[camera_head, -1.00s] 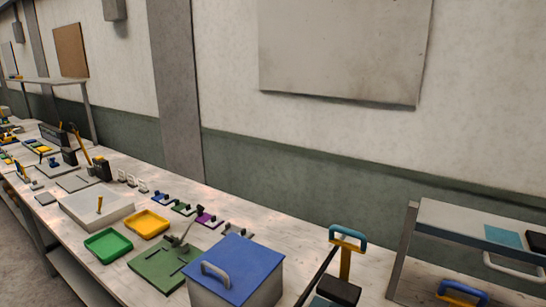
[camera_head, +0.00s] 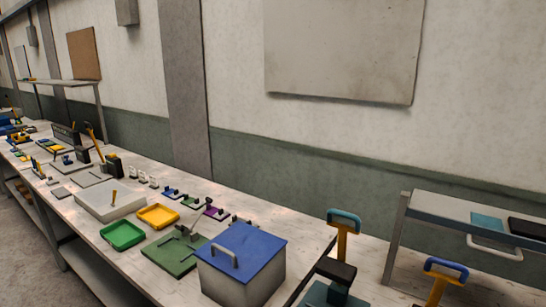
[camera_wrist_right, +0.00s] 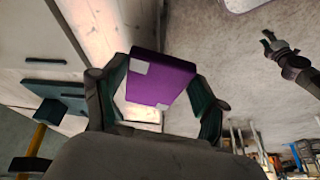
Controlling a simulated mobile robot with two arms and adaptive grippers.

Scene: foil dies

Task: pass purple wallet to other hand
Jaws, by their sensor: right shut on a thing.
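The purple wallet (camera_wrist_right: 158,80) is a flat purple block with small pale patches, seen in the right wrist view. My right gripper (camera_wrist_right: 160,92) is shut on it, with one finger at each side edge. A small dark gripper-like shape, which looks like my left gripper (camera_wrist_right: 270,42), shows at the upper right of that view, apart from the wallet. It is too small to tell whether its fingers are open or shut. Neither gripper nor the wallet shows in the head view.
A long workbench (camera_head: 160,268) runs along the wall. It bears a blue-lidded box (camera_head: 241,265), a green tray (camera_head: 122,235), a yellow tray (camera_head: 158,216) and a green plate (camera_head: 172,256). Yellow posts with blue handles (camera_head: 344,218) stand near a raised shelf (camera_head: 450,208) at right.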

